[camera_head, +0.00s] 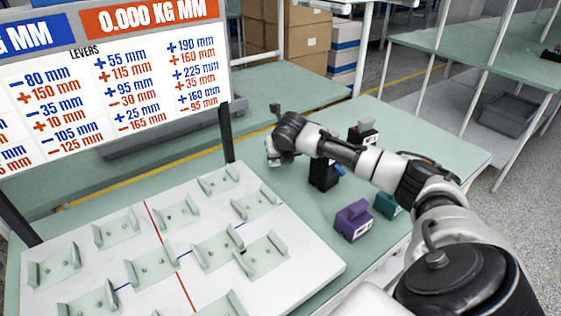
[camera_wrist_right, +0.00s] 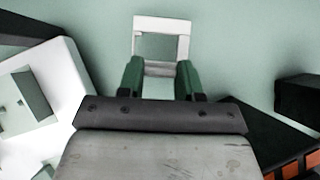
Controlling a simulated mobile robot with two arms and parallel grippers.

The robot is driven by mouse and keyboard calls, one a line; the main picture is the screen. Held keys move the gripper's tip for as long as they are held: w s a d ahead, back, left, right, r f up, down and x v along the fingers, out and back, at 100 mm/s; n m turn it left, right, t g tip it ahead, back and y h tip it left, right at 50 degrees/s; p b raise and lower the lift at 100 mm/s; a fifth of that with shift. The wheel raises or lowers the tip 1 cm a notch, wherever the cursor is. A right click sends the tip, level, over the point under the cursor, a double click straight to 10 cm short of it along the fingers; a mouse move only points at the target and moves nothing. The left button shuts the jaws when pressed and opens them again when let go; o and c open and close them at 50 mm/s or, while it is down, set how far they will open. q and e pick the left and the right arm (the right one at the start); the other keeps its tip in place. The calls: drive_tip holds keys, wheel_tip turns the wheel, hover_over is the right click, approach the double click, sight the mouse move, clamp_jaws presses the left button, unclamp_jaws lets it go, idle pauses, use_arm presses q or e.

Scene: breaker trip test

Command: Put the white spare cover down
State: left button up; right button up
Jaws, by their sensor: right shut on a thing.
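The white spare cover (camera_wrist_right: 184,47) is a thin square frame with an open middle. In the right wrist view it stands out between and beyond the green fingertips of my right gripper (camera_wrist_right: 160,75). The gripper is shut on its near edge. Green table surface shows through and around the cover; I cannot tell whether it touches the table. In the head view my right gripper (camera_head: 275,155) is over the table, just right of the sign's post and beyond the white board. The cover cannot be made out there. My left gripper is not in view.
A white board (camera_head: 318,262) with several metal brackets lies at front left. A lever sign (camera_head: 110,75) stands behind the board.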

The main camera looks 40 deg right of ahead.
wheel_tip(320, 180, down, 2)
drive_tip(key=shift+f, duration=0.25)
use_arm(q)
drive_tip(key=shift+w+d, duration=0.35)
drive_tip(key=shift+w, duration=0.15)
use_arm(e)
drive_tip(key=shift+f, duration=0.1)
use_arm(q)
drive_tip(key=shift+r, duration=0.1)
use_arm(e)
drive_tip(key=shift+f, duration=0.1)
drive_tip(key=o, duration=0.9)
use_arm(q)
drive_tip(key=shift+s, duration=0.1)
use_arm(e)
drive_tip(key=shift+s+a+r, duration=0.1)
drive_tip(key=shift+r, duration=0.25)
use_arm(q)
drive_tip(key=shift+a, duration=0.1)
use_arm(e)
drive_tip(key=v, duration=1.1)
drive_tip(key=shift+s+a+r, duration=0.1)
drive_tip(key=shift+s+r, duration=0.05)
